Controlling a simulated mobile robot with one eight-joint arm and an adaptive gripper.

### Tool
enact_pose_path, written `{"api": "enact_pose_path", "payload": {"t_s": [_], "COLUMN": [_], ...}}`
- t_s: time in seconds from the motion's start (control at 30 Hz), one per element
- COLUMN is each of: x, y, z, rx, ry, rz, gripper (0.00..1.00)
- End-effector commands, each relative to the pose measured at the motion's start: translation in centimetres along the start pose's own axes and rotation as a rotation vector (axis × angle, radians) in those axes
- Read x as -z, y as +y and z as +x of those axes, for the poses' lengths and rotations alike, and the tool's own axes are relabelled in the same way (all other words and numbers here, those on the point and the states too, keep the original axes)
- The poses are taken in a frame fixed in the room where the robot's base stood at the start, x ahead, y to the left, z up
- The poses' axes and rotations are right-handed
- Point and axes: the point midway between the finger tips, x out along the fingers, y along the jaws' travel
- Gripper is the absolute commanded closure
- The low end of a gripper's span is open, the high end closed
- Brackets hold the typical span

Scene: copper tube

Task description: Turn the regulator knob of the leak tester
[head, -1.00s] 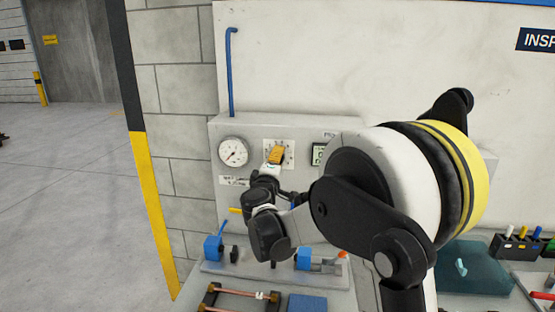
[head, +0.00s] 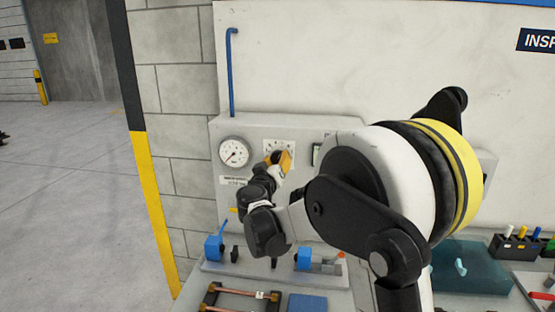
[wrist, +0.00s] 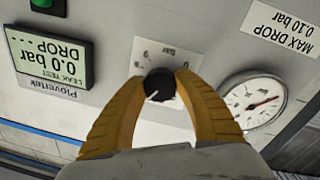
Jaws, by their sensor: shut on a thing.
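The leak tester (head: 230,135) is a pale grey panel box against the wall. Its regulator knob (wrist: 160,86) is round and black with a white pointer line, set on a white scale plate marked "bar" in the wrist view. My gripper (head: 280,157) has yellow fingers, one on each side of the knob; in the wrist view (wrist: 160,92) both fingertips touch it and are shut on it. In the head view the fingers and wrist mostly hide the knob. The dial gauge (head: 234,152) is left of the knob. The display (wrist: 50,52) reads 0.0 bar, "LEAK TEST DROP".
Below the panel, blue clamps (head: 214,246) stand on a grey fixture plate, with copper tubes (head: 245,292) in a rack in front. A blue pipe (head: 231,70) runs up the wall. A teal mat (head: 470,275) and a black holder (head: 515,245) lie to the right.

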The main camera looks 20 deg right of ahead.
Motion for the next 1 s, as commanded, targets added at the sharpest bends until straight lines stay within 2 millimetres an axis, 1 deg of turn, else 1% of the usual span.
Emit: {"api": "enact_pose_path", "payload": {"t_s": [0.3,0.6,0.8,1.0], "x": [0.06,0.09,0.09,0.09], "y": [-0.02,-0.05,-0.07,-0.08], "z": [0.01,0.01,0.01,0.01], "rx": [0.003,0.005,0.006,0.007], "ry": [-0.019,-0.036,-0.044,-0.049], "rz": [0.300,0.558,0.687,0.767], "gripper": [0.94,0.94,0.94,0.94]}}
